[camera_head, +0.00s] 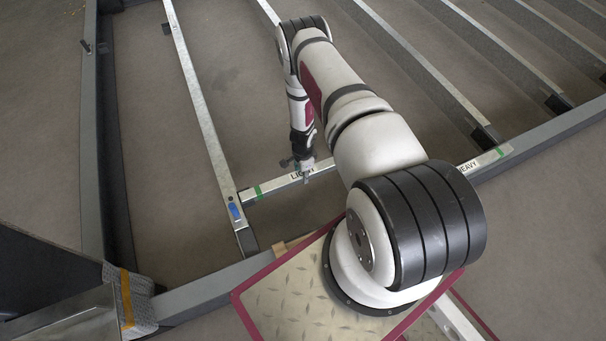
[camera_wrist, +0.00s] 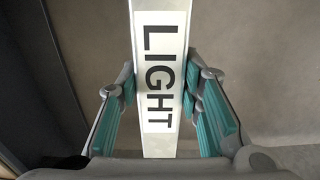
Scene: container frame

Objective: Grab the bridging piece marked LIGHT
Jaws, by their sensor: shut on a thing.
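The bridging piece marked LIGHT (camera_head: 268,191) is a pale metal bar with a green band near its left end. In the head view its left end lies at the lower part of a long metal rail, and its right part is hidden behind my arm. My gripper (camera_head: 307,172) points down onto the bar at the label. In the wrist view the bar's LIGHT label (camera_wrist: 160,72) runs between the teal finger pads of my gripper (camera_wrist: 163,100). The pads are shut on the bar, one on each side.
A second bar marked HEAVY (camera_head: 487,160) lies at the right, partly behind my arm. Several metal rails (camera_head: 198,105) cross the frame. A blue clip (camera_head: 235,212) sits on the left rail. A dark frame beam (camera_head: 205,290) runs along the front. Brown floor shows between the rails.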

